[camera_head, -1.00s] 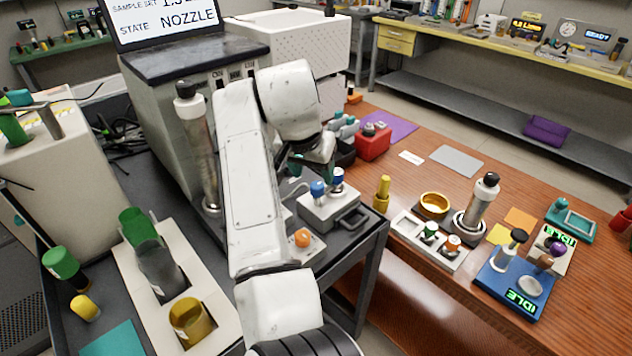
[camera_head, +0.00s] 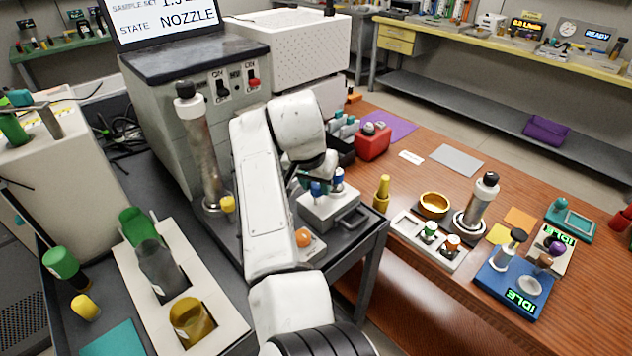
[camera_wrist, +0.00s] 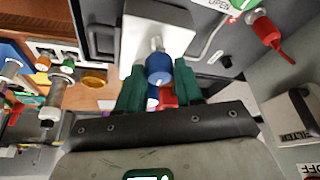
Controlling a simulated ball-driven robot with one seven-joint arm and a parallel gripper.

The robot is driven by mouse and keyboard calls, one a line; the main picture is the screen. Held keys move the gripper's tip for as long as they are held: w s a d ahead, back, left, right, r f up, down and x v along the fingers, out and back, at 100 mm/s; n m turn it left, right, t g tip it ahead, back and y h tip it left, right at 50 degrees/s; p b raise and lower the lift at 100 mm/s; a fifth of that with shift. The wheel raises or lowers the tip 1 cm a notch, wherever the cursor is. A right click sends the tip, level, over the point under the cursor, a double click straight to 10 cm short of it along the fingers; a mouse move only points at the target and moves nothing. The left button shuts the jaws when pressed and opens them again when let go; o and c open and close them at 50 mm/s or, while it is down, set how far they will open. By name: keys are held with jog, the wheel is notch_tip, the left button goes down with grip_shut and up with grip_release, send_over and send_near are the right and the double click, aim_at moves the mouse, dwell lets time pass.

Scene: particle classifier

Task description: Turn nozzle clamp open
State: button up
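My gripper (camera_wrist: 160,75) has two teal fingers and hangs over a white block (camera_head: 328,208) on the dark cart. The fingers stand apart, one on each side of a blue knob (camera_wrist: 158,68) on this block in the wrist view. Contact with the knob cannot be told. In the head view my arm partly hides the fingers, next to two blue knobs (camera_head: 338,180). I cannot tell which part is the nozzle clamp. A red-handled part (camera_wrist: 270,35) lies beside an upside-down OPEN label at the wrist view's top right. The screen (camera_head: 160,18) reads STATE NOZZLE.
A tall metal cylinder (camera_head: 205,150) stands left of my arm, with a yellow knob (camera_head: 228,203) at its base. An orange knob (camera_head: 303,238) sits in front of the block. A tray (camera_head: 428,238) with small vials is on the wooden table.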

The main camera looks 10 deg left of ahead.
jog(key=c, duration=0.6)
jog(key=shift+o, duration=0.2)
